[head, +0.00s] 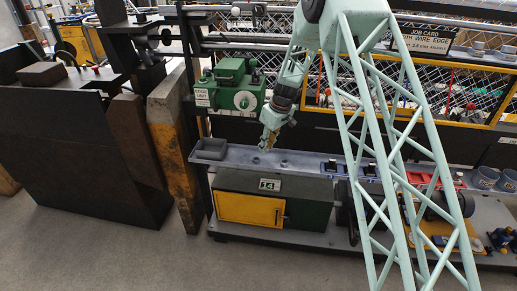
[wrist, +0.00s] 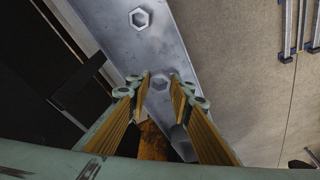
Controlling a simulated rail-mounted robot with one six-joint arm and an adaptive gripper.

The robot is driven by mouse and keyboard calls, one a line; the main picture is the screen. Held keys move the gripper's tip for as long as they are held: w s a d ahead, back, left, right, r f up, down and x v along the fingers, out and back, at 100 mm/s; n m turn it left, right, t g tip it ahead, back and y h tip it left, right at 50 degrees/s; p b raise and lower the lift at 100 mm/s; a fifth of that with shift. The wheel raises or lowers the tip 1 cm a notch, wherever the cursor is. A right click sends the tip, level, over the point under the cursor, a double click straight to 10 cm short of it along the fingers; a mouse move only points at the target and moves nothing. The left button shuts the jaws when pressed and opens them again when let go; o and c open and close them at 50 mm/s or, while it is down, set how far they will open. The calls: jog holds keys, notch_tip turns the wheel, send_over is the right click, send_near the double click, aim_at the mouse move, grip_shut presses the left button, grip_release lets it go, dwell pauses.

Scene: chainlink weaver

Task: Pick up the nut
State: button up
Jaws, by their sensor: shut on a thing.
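In the wrist view my gripper (wrist: 160,78) has its two yellow-padded fingers on either side of a grey hex nut (wrist: 159,83), and it is shut on this nut. The nut shows between the fingertips, over the grey metal shelf (wrist: 178,58); I cannot tell whether it touches the shelf. A second hex nut (wrist: 139,18) lies flat on the shelf farther up the picture. In the head view my gripper (head: 266,146) points down over the shelf (head: 310,163), and its grip is too small to make out there.
A small dark tray (head: 209,149) sits at the shelf's left end. A green machine (head: 233,88) stands behind it. Blue-black fixtures (head: 332,166) and grey cups (head: 484,177) are farther right. A green cabinet with a yellow door (head: 249,209) is below the shelf.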

jog(key=shift+s+d+r, duration=0.2)
jog(key=shift+d+r, duration=0.25)
jog(key=shift+d, duration=0.35)
